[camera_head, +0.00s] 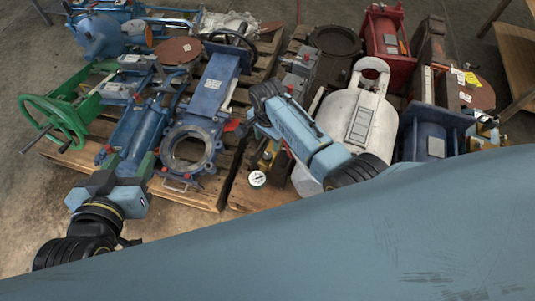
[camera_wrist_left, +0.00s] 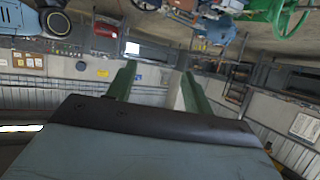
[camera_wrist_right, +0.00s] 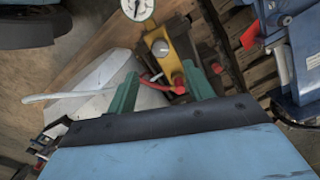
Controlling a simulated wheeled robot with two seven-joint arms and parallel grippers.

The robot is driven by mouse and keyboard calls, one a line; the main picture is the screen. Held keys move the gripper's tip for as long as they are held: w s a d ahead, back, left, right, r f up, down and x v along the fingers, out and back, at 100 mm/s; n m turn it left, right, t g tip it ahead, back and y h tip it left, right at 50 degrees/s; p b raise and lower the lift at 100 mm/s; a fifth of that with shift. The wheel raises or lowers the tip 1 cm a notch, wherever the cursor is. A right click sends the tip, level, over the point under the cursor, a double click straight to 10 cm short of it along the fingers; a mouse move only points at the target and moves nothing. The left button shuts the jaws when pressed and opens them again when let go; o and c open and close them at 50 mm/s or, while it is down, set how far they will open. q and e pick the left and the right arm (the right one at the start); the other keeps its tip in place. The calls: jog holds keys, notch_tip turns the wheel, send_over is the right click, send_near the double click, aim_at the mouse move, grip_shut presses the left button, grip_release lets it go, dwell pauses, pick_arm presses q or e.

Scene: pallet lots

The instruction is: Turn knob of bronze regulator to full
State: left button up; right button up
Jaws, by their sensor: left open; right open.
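The bronze regulator (camera_head: 266,158) is a yellow-brown body with a white round gauge (camera_head: 257,178), beside my right arm at the pallet's front edge. In the right wrist view its body (camera_wrist_right: 175,57), gauge (camera_wrist_right: 137,8) and a round grey knob-like face (camera_wrist_right: 160,47) show. A red-tipped part (camera_wrist_right: 180,85) lies between the fingers in that view. My right gripper (camera_wrist_right: 160,72) is open, pointing toward the regulator; I cannot tell if it touches. In the head view my right arm hides its fingers.
A blue valve (camera_head: 198,128) and a green handwheel (camera_head: 58,118) stand left of the regulator, a white valve body (camera_head: 360,122) right. Red (camera_head: 385,35) and dark blue equipment (camera_head: 432,135) crowd the right pallet. Floor is clear at the lower left.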

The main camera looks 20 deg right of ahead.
aim_at(268, 155)
notch_tip(268, 155, down, 3)
jog(key=shift+f+b, duration=0.2)
jog(key=shift+b, duration=0.8)
notch_tip(268, 155, down, 4)
jog(key=b, duration=0.2)
jog(key=shift+r+b, duration=0.2)
jog(key=shift+b, duration=0.1)
jog(key=shift+f+b, duration=0.5)
jog(key=shift+f, duration=0.2)
jog(key=shift+f+b, duration=0.4)
jog(key=shift+f, duration=0.15)
pick_arm(q)
jog(key=s+d+r+t+h, duration=0.1)
jog(key=s+r+t+h, duration=0.2)
jog(key=r+t, duration=1)
notch_tip(268, 155, up, 3)
jog(key=shift+d+t+h, duration=0.35)
jog(key=shift+t+h, duration=0.05)
jog(key=shift+h, duration=0.4)
pick_arm(e)
jog(key=c, duration=1)
pick_arm(q)
jog(key=shift+w, duration=0.15)
